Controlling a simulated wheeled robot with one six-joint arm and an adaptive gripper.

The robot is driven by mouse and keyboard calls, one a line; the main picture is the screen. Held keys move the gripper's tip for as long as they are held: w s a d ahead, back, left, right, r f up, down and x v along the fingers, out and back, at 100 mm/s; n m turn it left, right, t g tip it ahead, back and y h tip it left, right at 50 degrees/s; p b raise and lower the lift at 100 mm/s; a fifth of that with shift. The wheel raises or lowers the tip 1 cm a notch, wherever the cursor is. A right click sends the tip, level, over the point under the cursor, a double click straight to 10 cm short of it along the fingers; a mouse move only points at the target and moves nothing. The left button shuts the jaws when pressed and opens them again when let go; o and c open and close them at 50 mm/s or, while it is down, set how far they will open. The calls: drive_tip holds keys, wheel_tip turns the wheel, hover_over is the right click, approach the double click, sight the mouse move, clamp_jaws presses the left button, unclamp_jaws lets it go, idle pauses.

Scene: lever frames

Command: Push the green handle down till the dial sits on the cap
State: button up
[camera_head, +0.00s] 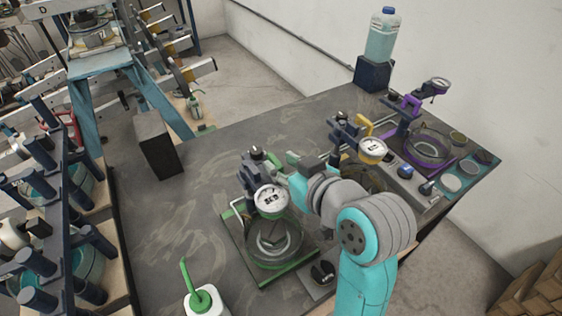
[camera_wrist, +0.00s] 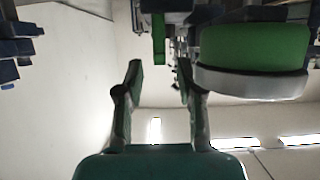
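The green lever frame has a green base (camera_head: 283,276) on the table, with a white-faced dial (camera_head: 270,199) held above a round clear bowl (camera_head: 290,240). A cap inside the bowl is hard to make out. There is a clear height between the dial and the base. In the wrist view the dial's green housing (camera_wrist: 255,47) is at upper right, and a green bar (camera_wrist: 158,40), likely the handle, hangs at the top ahead of the fingers. My gripper (camera_wrist: 160,82) is open, its fingers apart with nothing between them. In the head view it is beside the dial, partly hidden by my arm.
A yellow lever frame (camera_head: 365,128) and a purple one (camera_head: 412,103) stand at right. A dark block (camera_head: 157,145) stands at left, and a white bottle with a green spout (camera_head: 203,299) in front. A blue-capped bottle (camera_head: 382,38) stands at the back. The table's middle is clear.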

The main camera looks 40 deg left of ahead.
sight(256, 164)
drive_tip(key=shift+w+a+f, duration=0.2)
drive_tip(key=shift+a+f, duration=0.05)
drive_tip(key=shift+a, duration=0.3)
clamp_jaws()
drive_tip(key=shift+f, duration=2.55)
unclamp_jaws()
